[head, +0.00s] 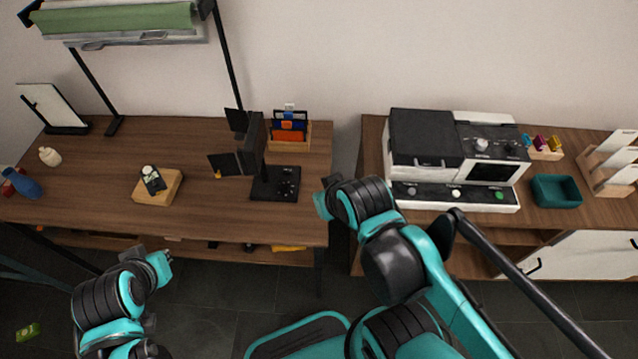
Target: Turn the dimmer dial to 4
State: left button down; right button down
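A black lamp with flaps (252,140) stands on the left wooden table. Its flat black base (266,189) bears what looks like a small dark dial (286,186) with pale marks around it; the setting is too small to read. My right gripper (322,203) is at the table's right end, to the right of the base and apart from it. My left gripper (162,264) is in front of the table's front edge, far from the dial. The fingers of both are too small or turned away to tell open from shut.
A wooden block with a small device (158,188) lies left of the lamp. A card holder (290,136) stands behind the base. A machine with knobs (455,155) and a teal bin (557,190) stand on the right table. A gap separates the tables.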

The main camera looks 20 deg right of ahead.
aim_at(285, 186)
jog(key=l+z, duration=0.1)
jog(key=z, duration=0.3)
jog(key=k+l+z, duration=0.1)
jog(key=l, duration=0.35)
jog(key=k+l+z, duration=0.15)
jog(key=l, duration=0.35)
jog(key=l+z, duration=0.1)
jog(key=l, duration=0.35)
